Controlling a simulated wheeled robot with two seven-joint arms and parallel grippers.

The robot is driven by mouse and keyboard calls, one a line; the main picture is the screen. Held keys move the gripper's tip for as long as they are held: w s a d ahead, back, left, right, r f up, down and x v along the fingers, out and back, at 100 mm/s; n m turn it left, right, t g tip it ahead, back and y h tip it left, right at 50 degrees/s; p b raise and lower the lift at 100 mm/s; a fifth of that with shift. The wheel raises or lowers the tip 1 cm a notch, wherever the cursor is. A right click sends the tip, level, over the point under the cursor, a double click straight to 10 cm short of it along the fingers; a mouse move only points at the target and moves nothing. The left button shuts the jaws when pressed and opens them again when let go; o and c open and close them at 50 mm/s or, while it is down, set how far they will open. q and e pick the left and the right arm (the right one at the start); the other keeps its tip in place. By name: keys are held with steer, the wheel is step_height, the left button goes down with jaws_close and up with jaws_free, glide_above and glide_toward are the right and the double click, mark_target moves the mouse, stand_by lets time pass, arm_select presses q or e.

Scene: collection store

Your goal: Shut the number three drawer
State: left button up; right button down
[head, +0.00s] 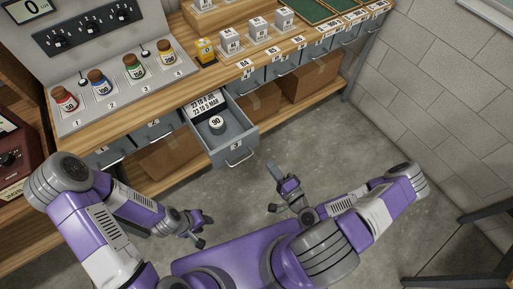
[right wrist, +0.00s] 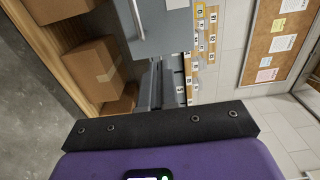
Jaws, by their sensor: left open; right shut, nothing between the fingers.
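The number three drawer (head: 233,143) is pulled out from the wooden bench in the head view. It is grey, with a small label and a bar handle (head: 240,158) on its front. A dark round piece with a white top marked 90 and a printed card lie inside. In the right wrist view a grey drawer front (right wrist: 165,30) with its handle fills the top middle. My right gripper (head: 280,188) is shut and empty, in front of the drawer and to its lower right, apart from the handle. My left gripper (head: 203,229) is open and empty, below the drawer.
Other drawers (head: 155,130) along the bench look shut. Cardboard boxes (head: 308,77) stand on the shelf beneath. Several colored jars (head: 134,68) and small grey blocks (head: 257,29) stand on the bench top. The grey floor (head: 330,140) right of the drawer is clear.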

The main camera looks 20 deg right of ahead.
mark_target(252, 142)
steer(key=x, duration=0.9)
steer(key=shift+w+a+b, duration=0.15)
steer(key=shift+w+b, duration=0.2)
steer(key=shift+w, duration=0.2)
steer(key=shift+w, duration=0.1)
